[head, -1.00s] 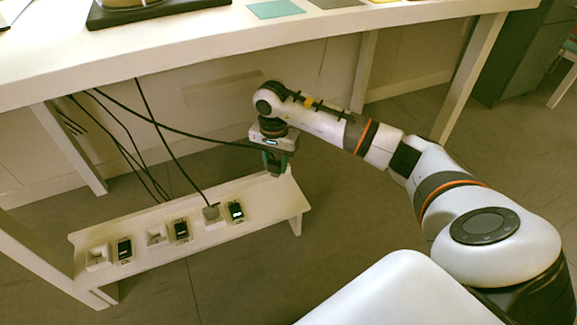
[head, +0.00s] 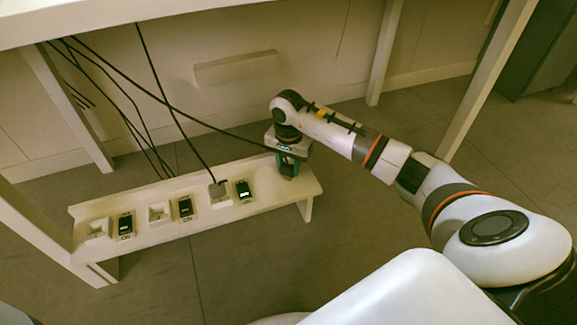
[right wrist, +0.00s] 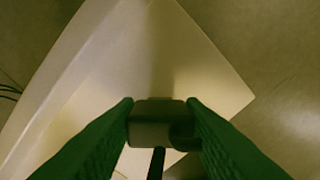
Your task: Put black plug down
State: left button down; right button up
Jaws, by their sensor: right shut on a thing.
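My right gripper (head: 288,168) is at the right end of the low white bench (head: 262,196), just over its bare top. In the right wrist view the two green fingers (right wrist: 163,122) are shut on the black plug (right wrist: 160,133), a dark block with its cord (right wrist: 157,163) running toward the bottom of the picture. Whether the plug touches the bench cannot be told. In the head view the plug is hidden by the gripper. My left gripper is not in view.
Black cords hang from under the white table (head: 150,12). The bench's right end is bare. Table legs stand at both sides.

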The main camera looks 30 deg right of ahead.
jog(key=shift+f, duration=0.15)
jog(key=o, duration=1)
